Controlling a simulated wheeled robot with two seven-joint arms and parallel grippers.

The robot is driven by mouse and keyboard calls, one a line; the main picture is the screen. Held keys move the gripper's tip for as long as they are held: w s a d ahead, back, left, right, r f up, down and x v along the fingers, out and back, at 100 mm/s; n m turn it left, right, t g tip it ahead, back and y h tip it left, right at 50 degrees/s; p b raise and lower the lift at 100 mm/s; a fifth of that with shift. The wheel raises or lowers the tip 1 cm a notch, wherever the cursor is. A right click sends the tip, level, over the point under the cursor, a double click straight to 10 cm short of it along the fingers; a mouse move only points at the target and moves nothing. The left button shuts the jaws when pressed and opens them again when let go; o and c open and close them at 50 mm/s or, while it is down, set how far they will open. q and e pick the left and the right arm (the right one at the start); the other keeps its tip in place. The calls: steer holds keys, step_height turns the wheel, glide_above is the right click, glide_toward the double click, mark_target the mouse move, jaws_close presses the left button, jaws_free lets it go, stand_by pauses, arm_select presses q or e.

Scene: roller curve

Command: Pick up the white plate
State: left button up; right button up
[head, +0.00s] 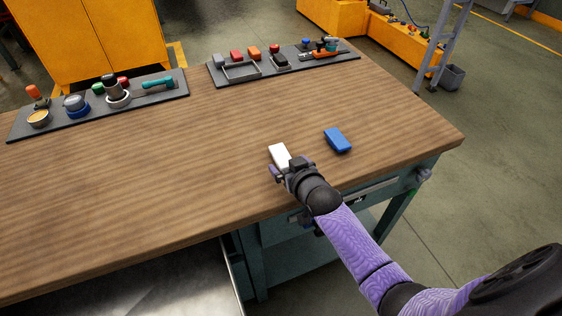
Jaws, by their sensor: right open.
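The white plate (280,155) is a small flat block lying on the wooden table near its front edge. My right gripper (287,168) reaches in from the lower right and is right at the near end of the plate. Its jaws are open, and they hide the plate's near end. I cannot tell whether the fingers touch the plate. My left gripper is not in view.
A blue block (338,140) lies on the table (150,190) just right of the plate. Two dark trays of tools, one at the back left (150,95) and one at the back (284,62), stand along the far edge. The table's middle and left are clear.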

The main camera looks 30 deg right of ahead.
steer(key=shift+w+f, duration=0.55)
steer(key=shift+w, duration=0.35)
steer(key=shift+r, duration=0.1)
jaws_close()
step_height(320, 180, up, 10)
steer(key=p, duration=0.4)
step_height(320, 180, up, 10)
glide_above(287, 164)
steer(key=a, duration=0.5)
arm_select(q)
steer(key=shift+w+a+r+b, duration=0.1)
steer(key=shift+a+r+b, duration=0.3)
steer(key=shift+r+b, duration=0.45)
arm_select(e)
steer(key=s+a+r, duration=0.4)
steer(key=s+r, duration=0.5)
steer(key=shift+n+y, duration=0.3)
steer(key=shift+y, duration=0.1)
